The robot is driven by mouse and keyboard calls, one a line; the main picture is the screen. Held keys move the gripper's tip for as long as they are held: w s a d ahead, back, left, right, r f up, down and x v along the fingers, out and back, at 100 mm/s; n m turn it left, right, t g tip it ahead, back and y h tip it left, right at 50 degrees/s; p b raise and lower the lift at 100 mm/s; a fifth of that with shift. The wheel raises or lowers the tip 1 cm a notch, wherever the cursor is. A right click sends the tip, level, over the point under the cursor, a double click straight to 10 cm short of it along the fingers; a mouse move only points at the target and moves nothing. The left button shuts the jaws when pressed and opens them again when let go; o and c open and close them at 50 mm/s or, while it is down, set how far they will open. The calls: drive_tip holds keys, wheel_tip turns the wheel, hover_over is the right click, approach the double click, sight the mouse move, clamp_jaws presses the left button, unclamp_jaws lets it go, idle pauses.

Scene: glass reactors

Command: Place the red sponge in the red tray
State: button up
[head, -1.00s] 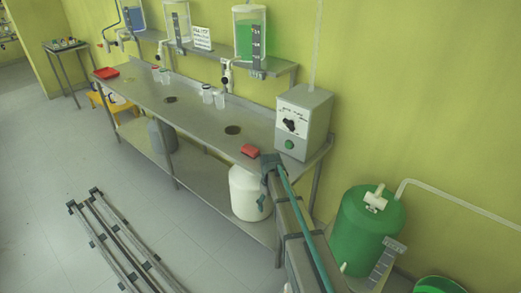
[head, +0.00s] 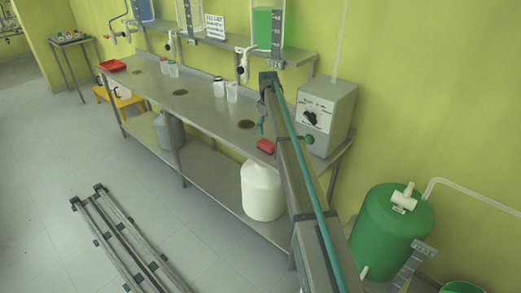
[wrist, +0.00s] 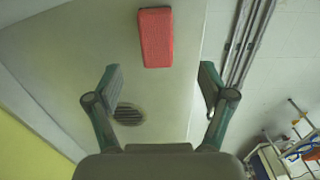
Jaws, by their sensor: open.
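The red sponge (head: 266,146) lies on the metal bench near its right end, close to the front edge. It also shows in the wrist view (wrist: 155,38), ahead of the fingertips and roughly centred between them. My gripper (wrist: 160,82) is open and empty, pointing down above the bench, with the sponge outside the jaws. In the head view my gripper (head: 262,125) shows small beside my arm, just above the sponge in the picture. The red tray (head: 112,66) sits at the far left end of the bench; its inside is hard to make out.
A grey control box (head: 325,115) stands right of the sponge. Several small bottles (head: 219,88) stand along the bench back, below a shelf of tanks (head: 268,32). Drain holes (head: 247,124) mark the top. A white jug (head: 262,190) stands beneath. The bench front is mostly clear.

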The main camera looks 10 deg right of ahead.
sight(267, 143)
drive_tip(key=shift+w+a+r, duration=0.1)
drive_tip(key=shift+w, duration=0.45)
drive_tip(key=f, duration=0.2)
drive_tip(key=f+p, duration=0.1)
drive_tip(key=f, duration=0.1)
drive_tip(key=shift+s, duration=0.25)
drive_tip(key=shift+w+f+p, duration=0.1)
drive_tip(key=shift+f+p, duration=1.05)
drive_tip(key=shift+f, duration=1.95)
drive_tip(key=c, duration=1.3)
drive_tip(key=shift+r, duration=0.1)
drive_tip(key=shift+c, duration=0.2)
